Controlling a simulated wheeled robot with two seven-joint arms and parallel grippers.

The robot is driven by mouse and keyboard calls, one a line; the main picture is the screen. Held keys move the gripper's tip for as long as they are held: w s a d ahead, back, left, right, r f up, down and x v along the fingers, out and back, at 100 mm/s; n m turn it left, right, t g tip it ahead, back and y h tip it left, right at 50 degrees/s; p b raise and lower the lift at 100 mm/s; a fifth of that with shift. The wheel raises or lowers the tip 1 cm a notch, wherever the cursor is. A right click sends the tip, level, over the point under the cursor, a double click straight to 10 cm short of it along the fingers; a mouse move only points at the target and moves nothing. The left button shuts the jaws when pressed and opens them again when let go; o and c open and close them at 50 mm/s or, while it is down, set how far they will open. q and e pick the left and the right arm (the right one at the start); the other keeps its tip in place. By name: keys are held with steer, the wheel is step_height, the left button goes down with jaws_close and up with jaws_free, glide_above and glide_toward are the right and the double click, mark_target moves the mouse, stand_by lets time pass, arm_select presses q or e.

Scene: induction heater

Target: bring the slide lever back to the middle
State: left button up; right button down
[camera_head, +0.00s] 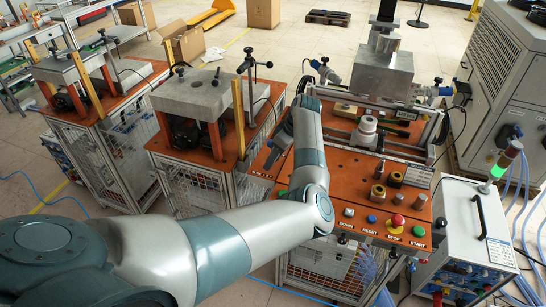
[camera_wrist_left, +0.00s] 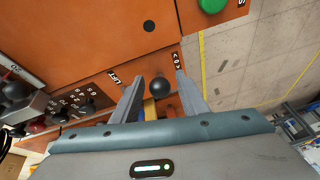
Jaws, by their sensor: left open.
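In the left wrist view, a lever with a black ball knob (camera_wrist_left: 160,87) stands on the orange panel (camera_wrist_left: 110,35), beside a LIFT label and another small label. My left gripper (camera_wrist_left: 158,75) is open, with one grey finger on each side of the knob. I see gaps between the fingers and the knob. A yellowish part shows just behind the knob, near the palm. In the head view my left arm (camera_head: 309,150) reaches over the left part of the orange workbench (camera_head: 335,170). My right gripper is not in view.
Other black knobs (camera_wrist_left: 85,108) and numbered markings lie left in the wrist view; a green button (camera_wrist_left: 212,4) is at the top. In the head view, coloured buttons (camera_head: 397,220) line the bench front, with a metal fixture (camera_head: 381,75) behind. A white control box (camera_head: 470,230) stands right.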

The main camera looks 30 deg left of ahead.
arm_select(q)
steer(key=shift+a+f, duration=0.15)
steer(key=shift+f, duration=0.2)
jaws_close()
